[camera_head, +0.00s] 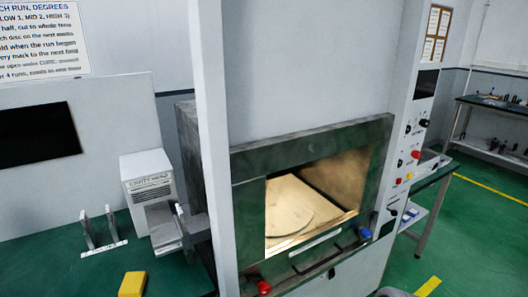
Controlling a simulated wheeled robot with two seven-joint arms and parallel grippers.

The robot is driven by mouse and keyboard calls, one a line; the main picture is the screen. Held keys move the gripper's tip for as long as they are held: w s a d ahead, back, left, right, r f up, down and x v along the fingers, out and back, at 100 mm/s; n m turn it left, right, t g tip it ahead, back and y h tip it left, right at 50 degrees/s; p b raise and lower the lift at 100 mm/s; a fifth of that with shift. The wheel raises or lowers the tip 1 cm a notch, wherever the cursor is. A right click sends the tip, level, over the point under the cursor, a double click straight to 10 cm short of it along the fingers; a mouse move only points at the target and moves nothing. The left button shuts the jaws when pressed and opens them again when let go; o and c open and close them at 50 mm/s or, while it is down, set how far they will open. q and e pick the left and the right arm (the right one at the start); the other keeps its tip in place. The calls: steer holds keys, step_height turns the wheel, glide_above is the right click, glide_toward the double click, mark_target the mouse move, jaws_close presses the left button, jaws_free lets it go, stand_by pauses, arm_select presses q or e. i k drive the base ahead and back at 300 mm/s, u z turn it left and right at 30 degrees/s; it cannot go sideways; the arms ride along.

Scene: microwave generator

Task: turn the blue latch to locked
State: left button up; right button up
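The blue latch (365,233) is a small blue knob at the lower right corner of the dark metal frame (372,185) around the microwave cavity. It is small in the picture, and I cannot tell which way it is turned. A red knob (264,287) sits at the lower left of the same frame. The lit cavity is open to view and holds a flat round plate (288,207). I make out neither of my grippers. A small pale rounded shape at the bottom edge, right of centre, is cut off, and I cannot tell what it is.
A white upright post (211,130) stands left of the cavity. A control panel (408,150) with red and black knobs is on the right. A yellow block (132,284) and a white box labelled "CAVITY" (148,180) are on the green bench at left. Green floor lies at right.

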mark_target(364, 233)
steer(key=k, duration=1)
steer(key=z, duration=1.2)
steer(key=i, duration=0.75)
steer(key=u, duration=0.25)
